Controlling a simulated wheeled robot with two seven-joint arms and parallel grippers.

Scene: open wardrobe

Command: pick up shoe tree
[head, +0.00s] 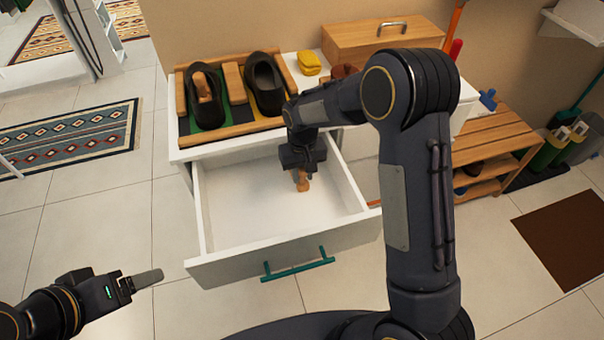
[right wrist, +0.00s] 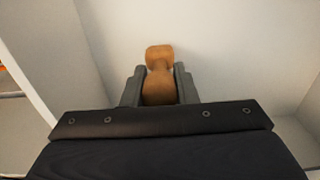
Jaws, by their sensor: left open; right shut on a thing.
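A wooden shoe tree (right wrist: 159,75) is between the fingers of my right gripper (right wrist: 160,88), which is shut on it. In the head view the shoe tree (head: 302,183) shows below my right gripper (head: 301,170), inside the open white drawer (head: 240,196). I cannot tell whether it touches the drawer floor. Another wooden piece (head: 203,88) sits in the left dark shoe (head: 208,108) on the cabinet top. The right dark shoe (head: 266,88) stands beside it. My left gripper (head: 147,279) is open and empty at the lower left, away from the drawer.
The shoes stand in a wooden-edged tray (head: 181,94). A yellow item (head: 309,63) and a wooden box (head: 372,41) are behind. The drawer has a teal handle (head: 298,270). A slatted wooden bench (head: 490,140) stands at the right.

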